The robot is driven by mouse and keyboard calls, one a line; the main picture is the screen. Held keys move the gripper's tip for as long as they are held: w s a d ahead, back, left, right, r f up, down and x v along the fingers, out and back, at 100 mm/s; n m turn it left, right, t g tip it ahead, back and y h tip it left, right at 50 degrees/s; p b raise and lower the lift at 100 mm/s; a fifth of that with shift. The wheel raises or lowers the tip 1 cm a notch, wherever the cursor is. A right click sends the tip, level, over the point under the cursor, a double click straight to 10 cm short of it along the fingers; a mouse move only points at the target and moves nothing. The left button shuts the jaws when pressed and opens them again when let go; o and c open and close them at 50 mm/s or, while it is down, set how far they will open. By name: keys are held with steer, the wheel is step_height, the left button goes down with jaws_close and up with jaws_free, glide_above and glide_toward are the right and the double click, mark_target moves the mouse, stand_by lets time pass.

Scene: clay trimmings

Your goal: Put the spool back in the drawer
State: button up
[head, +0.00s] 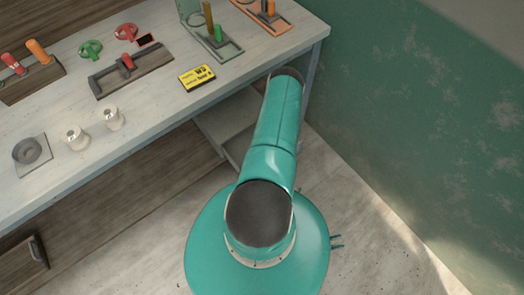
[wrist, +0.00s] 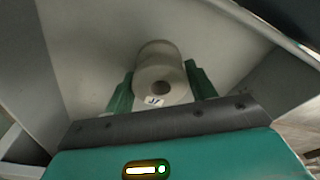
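In the wrist view a pale spool (wrist: 160,78) with a dark centre hole and a small printed label sits between the two green fingers of my gripper (wrist: 160,82). The fingers meet its left and right sides, with no clear gap. Behind and around it are the pale floor and walls of the open drawer (wrist: 85,50). Whether the spool touches the drawer floor is not clear. In the head view the drawer (head: 222,122) stands out below the workbench, partly covered by my arm. My gripper and this spool are hidden there.
Two similar spools (head: 75,138) (head: 113,118) stand on the workbench (head: 150,118) beside a grey ring on a plate (head: 28,152). A yellow box (head: 197,77), tool racks and red and green pieces lie further back. A green wall (head: 410,120) is at the right.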

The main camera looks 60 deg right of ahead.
steer(key=o, duration=0.4)
steer(key=shift+c, duration=0.2)
steer(key=shift+r, duration=0.1)
step_height(320, 180, up, 12)
steer(key=s, duration=0.1)
steer(key=shift+s, duration=0.2)
